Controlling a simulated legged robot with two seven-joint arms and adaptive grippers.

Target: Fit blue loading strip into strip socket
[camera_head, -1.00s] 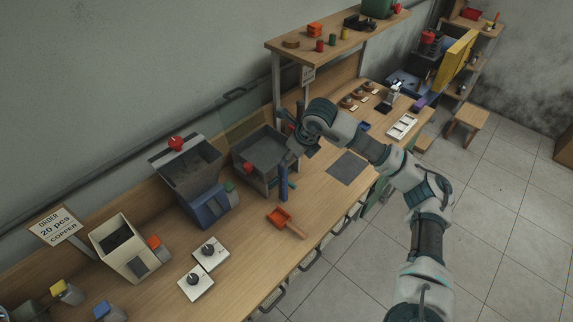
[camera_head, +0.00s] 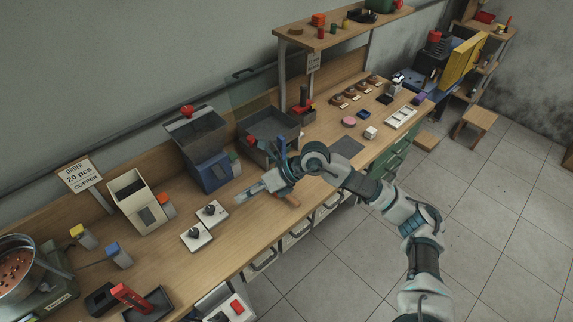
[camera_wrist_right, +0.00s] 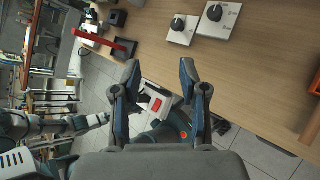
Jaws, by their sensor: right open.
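A blue strip (camera_head: 281,149), which looks like the loading strip, stands upright by the front right corner of a grey open-topped bin (camera_head: 270,128). Its lower end is hidden behind my right arm, so I cannot tell whether it sits in a socket. My right gripper (camera_head: 240,198) is over the bench front, pointing left, away from the strip. In the right wrist view, the right gripper (camera_wrist_right: 160,76) is open with nothing between its fingers. The strip is not in that view. My left gripper is not in view.
Two white knob plates (camera_head: 203,226) lie left of my right gripper. A wooden scoop handle (camera_head: 293,202) shows beneath my right arm. A grey and blue hopper (camera_head: 207,150) stands behind. A red handle (camera_head: 130,297) is at front left.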

